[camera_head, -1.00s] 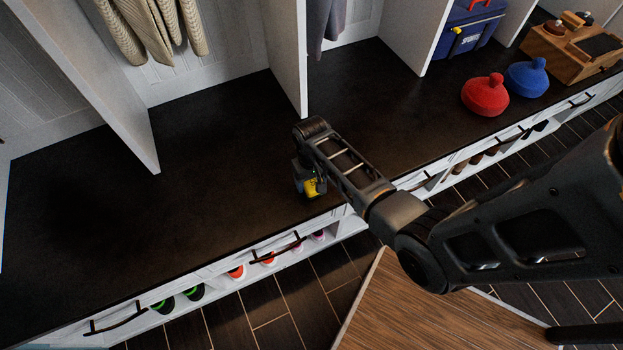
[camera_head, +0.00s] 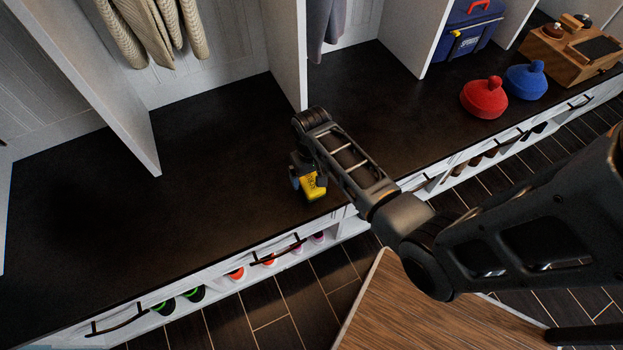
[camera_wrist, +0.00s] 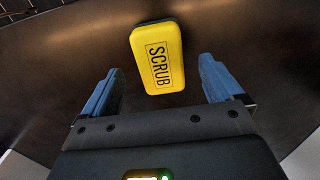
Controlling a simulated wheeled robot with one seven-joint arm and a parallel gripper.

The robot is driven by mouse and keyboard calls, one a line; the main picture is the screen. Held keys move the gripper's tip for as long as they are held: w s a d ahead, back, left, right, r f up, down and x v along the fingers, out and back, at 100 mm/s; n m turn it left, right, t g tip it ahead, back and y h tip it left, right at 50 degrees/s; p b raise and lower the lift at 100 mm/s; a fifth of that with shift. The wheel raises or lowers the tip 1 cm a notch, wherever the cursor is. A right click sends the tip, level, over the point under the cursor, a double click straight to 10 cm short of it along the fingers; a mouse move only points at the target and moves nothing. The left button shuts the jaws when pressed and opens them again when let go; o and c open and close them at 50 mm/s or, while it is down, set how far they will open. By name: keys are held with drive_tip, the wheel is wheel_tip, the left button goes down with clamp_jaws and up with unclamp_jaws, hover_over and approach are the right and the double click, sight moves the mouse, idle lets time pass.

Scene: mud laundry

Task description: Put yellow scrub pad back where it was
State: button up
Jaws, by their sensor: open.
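The yellow scrub pad (camera_head: 313,187), marked "SCRUB", lies on the dark bench top (camera_head: 225,150) near its front edge. In the wrist view the pad (camera_wrist: 157,58) is ahead of the two blue fingers, centred between their lines, with a gap on each side. My gripper (camera_wrist: 158,85) is open and empty. In the head view my gripper (camera_head: 304,184) is just above and beside the pad, and my wrist hides part of both.
A red bulb-shaped item (camera_head: 484,98) and a blue one (camera_head: 526,80) stand on the bench at right, near a wooden box (camera_head: 568,52) and a blue toolbox (camera_head: 467,32). A white divider (camera_head: 285,50) rises behind. The left bench top is clear.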

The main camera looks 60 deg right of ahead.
sight(311, 182)
wheel_tip(311, 182, up, 8)
drive_tip(key=shift+p, duration=0.35)
drive_tip(key=s+a+r+n+t+h, duration=0.2)
drive_tip(key=s+a+n+t, duration=0.2)
drive_tip(key=s+a+t, duration=0.55)
drive_tip(key=s+a+r+n+t, duration=0.1)
drive_tip(key=s+a+r, duration=0.2)
drive_tip(key=r, duration=0.5)
drive_tip(key=s+a+r+n+t+y, duration=0.1)
drive_tip(key=s+a+r+t, duration=0.1)
drive_tip(key=s+r, duration=0.4)
drive_tip(key=s+a+r+t+y, duration=0.1)
drive_tip(key=s+a+r, duration=0.3)
drive_tip(key=r, duration=0.7)
drive_tip(key=shift+s+r+n+t, duration=0.25)
drive_tip(key=shift+s+n+t, duration=0.15)
drive_tip(key=shift+t, duration=0.35)
drive_tip(key=shift+a, duration=0.1)
